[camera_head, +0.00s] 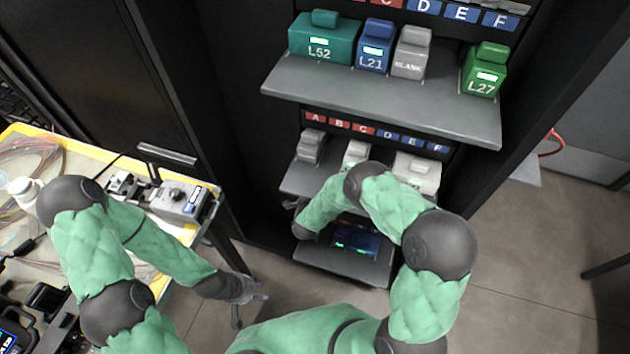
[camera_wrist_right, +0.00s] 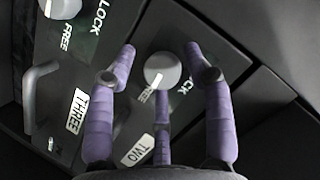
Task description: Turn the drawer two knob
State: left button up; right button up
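The drawer two knob (camera_wrist_right: 162,70) is a round light-grey knob on a dark panel in the right wrist view, with FREE and LOCK lettering beside it and a TWO label (camera_wrist_right: 137,150) below. My right gripper (camera_wrist_right: 160,50) is open, with two purple fingers on either side of the knob and a third below it. Gaps show between the side fingers and the knob. In the head view my right arm reaches to the cabinet's lower part and the knob is hidden. My left gripper (camera_head: 250,306) is open and empty, hanging low beside the yellow-edged table.
A THREE label (camera_wrist_right: 76,110), another knob (camera_wrist_right: 62,8) and a handle (camera_wrist_right: 32,98) lie left of drawer two's knob. Extended cabinet shelves (camera_head: 385,102) hold coloured modules above my right arm. The table (camera_head: 205,205) with a grey device (camera_head: 178,200) stands at left.

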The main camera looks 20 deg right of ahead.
jog(key=c, duration=0.6)
jog(key=shift+c, duration=0.2)
jog(key=shift+s, duration=0.1)
jog(key=shift+a+m+t+y, duration=0.15)
jog(key=shift+m+t+y, duration=0.15)
jog(key=shift+m, duration=0.2)
jog(key=o, duration=1)
jog(key=shift+a+f, duration=0.1)
jog(key=shift+o, duration=0.2)
